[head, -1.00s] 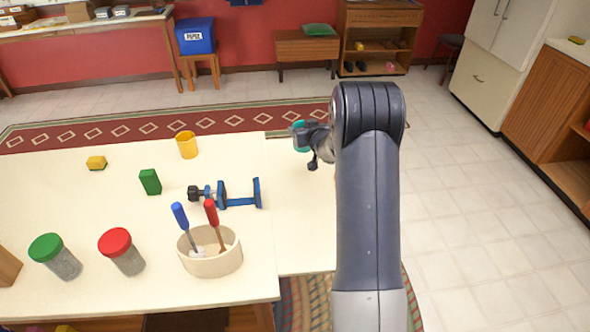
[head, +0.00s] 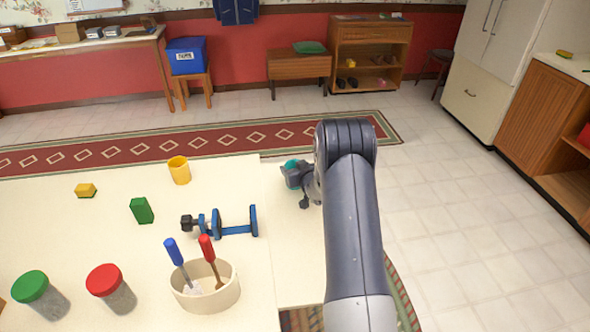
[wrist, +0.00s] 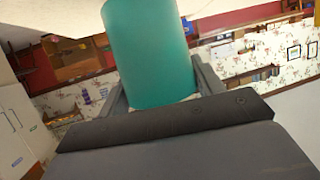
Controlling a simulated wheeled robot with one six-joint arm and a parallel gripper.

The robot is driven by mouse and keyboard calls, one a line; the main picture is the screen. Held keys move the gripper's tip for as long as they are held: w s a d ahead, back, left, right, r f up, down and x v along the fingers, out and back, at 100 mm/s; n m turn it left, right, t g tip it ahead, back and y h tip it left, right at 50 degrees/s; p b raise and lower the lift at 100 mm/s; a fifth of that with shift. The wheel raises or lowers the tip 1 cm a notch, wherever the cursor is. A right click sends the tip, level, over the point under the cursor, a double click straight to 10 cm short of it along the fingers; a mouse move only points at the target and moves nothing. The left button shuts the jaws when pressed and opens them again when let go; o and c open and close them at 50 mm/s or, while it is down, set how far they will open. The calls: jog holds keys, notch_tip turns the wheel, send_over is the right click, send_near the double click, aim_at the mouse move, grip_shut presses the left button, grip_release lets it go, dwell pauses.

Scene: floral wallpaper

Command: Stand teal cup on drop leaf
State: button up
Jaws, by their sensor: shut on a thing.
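The teal cup (wrist: 150,50) fills the upper middle of the wrist view, between the two fingers of my gripper (wrist: 158,95), which is shut on it. In the head view only a small teal part of the cup (head: 291,164) shows beside my gripper (head: 296,178); my arm hides much of the area. The drop leaf (head: 296,255) is the pale panel at the right end of the table, past a seam. The cup and gripper are over or near its far part. I cannot tell whether the cup touches the leaf.
The visible drop leaf is otherwise bare.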

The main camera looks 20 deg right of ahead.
jog(key=shift+f, duration=0.25)
jog(key=shift+f+b, duration=0.4)
jog(key=shift+b, duration=0.15)
jog(key=shift+f, duration=0.1)
jog(key=o, duration=1.1)
jog(key=shift+c, duration=0.2)
jog(key=shift+r+p, duration=0.7)
jog(key=b+v, duration=0.2)
jog(key=v, duration=1)
jog(key=shift+f, duration=0.2)
